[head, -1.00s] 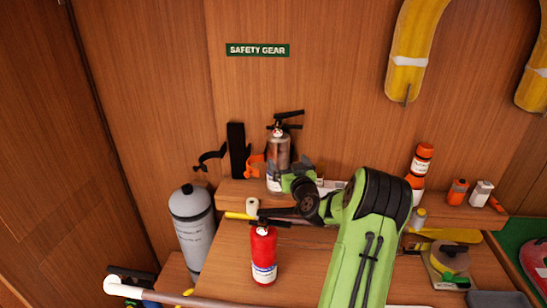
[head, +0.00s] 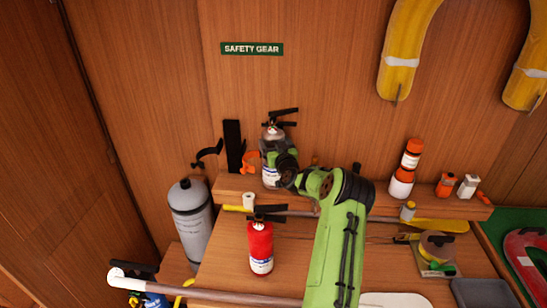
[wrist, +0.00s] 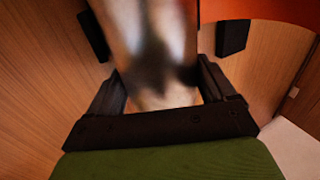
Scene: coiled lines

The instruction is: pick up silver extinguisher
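The silver extinguisher (head: 270,177) stands upright on the raised shelf against the wooden wall, its black handle at the top and a white label low on its body. My gripper (head: 269,155) is at its upper body, reaching in from the right. In the wrist view the shiny silver cylinder (wrist: 157,45) lies between the two dark fingers of my gripper (wrist: 163,38). A gap shows between the cylinder and the right fingertip, so the gripper looks open around it. My wrist hides part of the extinguisher's right side.
A red extinguisher (head: 260,250) stands on the lower bench in front. A grey cylinder (head: 190,215) is at left. An orange clamp (head: 250,161) and black bracket (head: 233,147) are just left of the silver extinguisher. An orange-and-white bottle (head: 404,170) stands farther right.

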